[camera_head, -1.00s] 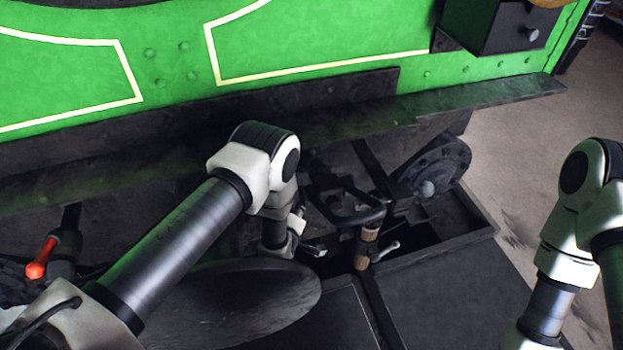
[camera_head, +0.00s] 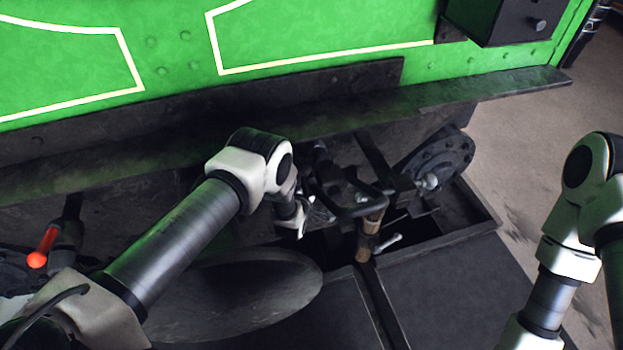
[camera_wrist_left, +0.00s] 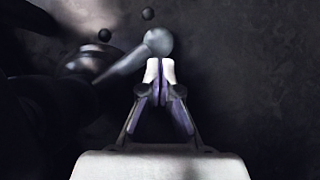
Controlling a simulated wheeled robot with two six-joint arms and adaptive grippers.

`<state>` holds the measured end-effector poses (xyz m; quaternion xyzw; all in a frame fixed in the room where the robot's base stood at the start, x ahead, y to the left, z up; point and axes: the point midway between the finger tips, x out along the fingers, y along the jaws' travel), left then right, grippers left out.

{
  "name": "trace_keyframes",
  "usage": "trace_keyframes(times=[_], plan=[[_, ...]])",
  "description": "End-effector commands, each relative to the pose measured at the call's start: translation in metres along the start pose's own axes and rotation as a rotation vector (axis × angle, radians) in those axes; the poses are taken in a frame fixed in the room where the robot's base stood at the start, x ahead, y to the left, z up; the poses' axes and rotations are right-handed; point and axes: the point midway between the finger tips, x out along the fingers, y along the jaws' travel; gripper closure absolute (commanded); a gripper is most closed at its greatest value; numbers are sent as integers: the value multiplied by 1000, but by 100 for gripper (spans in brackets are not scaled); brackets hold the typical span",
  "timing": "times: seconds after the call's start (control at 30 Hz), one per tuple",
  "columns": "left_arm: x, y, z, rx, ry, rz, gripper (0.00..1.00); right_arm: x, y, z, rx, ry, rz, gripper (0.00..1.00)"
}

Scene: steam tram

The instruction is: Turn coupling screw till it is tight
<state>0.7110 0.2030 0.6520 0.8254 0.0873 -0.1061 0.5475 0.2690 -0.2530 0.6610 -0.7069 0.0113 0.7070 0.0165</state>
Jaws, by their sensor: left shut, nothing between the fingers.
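The coupling screw (camera_head: 363,248), a brownish rod, stands in the dark gap below the black loop (camera_head: 350,208) in the head view. A short pale lever (camera_head: 388,243) sticks out to its right. My left gripper (camera_head: 320,209) is left of the screw, partly hidden by the loop and in shadow. In the left wrist view its fingertips (camera_wrist_left: 160,72) are together and empty. A grey lever with a ball end (camera_wrist_left: 158,42) lies just beyond the tips; I cannot tell if they touch. My right arm is at the right edge; its gripper is out of view.
The green tram wall (camera_head: 320,35) and dark beam (camera_head: 500,90) rise behind the coupling. A round buffer plate (camera_head: 235,300) lies below my left arm. A red-tipped handle (camera_head: 38,259) is at far left. Bare floor shows at right.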

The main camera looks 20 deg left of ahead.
Motion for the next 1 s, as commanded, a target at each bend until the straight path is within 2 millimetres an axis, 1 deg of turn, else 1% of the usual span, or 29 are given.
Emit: trace_keyframes(times=[0.63,0.87,1.0], plan=[[6,2,8,-79,-1,58,100,15,0,0,0,0,0,60],[11,4,16,-154,0,113,100,29,0,0,0,0,0,60],[16,8,22,-230,0,168,100,40,0,0,0,0,0,60]])
